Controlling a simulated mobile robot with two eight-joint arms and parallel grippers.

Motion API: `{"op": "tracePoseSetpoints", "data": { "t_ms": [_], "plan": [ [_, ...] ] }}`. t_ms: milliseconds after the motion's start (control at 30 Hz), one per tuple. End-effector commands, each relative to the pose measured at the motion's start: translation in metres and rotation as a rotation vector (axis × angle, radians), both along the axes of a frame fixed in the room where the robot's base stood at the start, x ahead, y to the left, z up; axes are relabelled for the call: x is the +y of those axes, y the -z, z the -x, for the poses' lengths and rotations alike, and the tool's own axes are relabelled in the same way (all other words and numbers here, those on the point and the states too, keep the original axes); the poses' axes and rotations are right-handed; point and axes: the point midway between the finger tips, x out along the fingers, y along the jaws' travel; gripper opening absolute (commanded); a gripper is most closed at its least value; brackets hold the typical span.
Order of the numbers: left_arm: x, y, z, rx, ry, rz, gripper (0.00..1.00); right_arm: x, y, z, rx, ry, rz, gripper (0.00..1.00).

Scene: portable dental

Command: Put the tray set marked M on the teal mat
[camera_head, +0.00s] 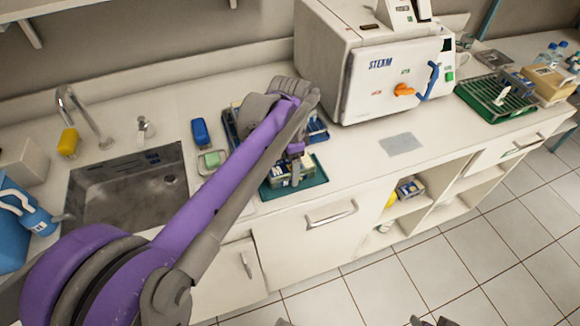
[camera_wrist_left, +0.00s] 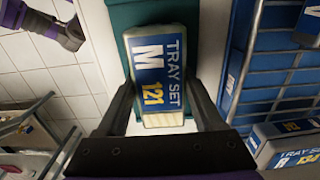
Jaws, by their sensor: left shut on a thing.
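The tray set marked M (camera_wrist_left: 158,75) is a pale box with a blue label reading "TRAY SET M 121". My left gripper (camera_wrist_left: 163,105) has one finger on each side of it and is shut on it. In the head view the left gripper (camera_head: 295,160) is at the counter's front, with the tray set (camera_head: 283,174) below it, partly hidden by the arm. The teal mat (camera_head: 312,181) lies directly under the box; it also shows in the wrist view (camera_wrist_left: 122,18). I cannot tell whether the box touches it. Grey parts, perhaps my right gripper, barely show at the bottom edge.
The sink (camera_head: 125,185), a blue box (camera_head: 201,132) and a green item on a dish (camera_head: 212,160) are to the left. The steam sterilizer (camera_head: 375,80) stands behind right.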

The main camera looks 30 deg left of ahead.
Motion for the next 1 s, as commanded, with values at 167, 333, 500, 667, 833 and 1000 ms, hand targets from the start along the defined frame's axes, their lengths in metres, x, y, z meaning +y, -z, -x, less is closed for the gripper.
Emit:
{"op": "tracePoseSetpoints", "data": {
  "t_ms": [167, 333, 500, 667, 833, 1000],
  "plan": [
    [0.000, 0.004, 0.000, 0.000, 0.000, 0.000, 0.00, 0.000, 0.002, 0.000, 0.001, 0.000, 0.000, 0.50],
    [0.000, 0.003, 0.000, 0.000, 0.000, 0.000, 0.98, 0.000, 0.001, 0.000, 0.000, 0.000, 0.000, 0.50],
    [0.000, 0.003, 0.000, 0.000, 0.000, 0.000, 0.98, 0.000, 0.001, 0.000, 0.000, 0.000, 0.000, 0.50],
    [0.000, 0.000, 0.000, 0.000, 0.000, 0.000, 0.98, 0.000, 0.000, 0.000, 0.000, 0.000, 0.000, 0.50],
    [0.000, -0.021, 0.000, 0.000, -0.001, 0.000, 0.98, 0.000, -0.004, 0.000, -0.001, 0.000, 0.000, 0.50],
    [0.000, -0.059, 0.000, 0.000, -0.001, 0.000, 0.98, 0.000, -0.009, -0.001, -0.003, 0.000, 0.000, 0.50]
  ]
}}
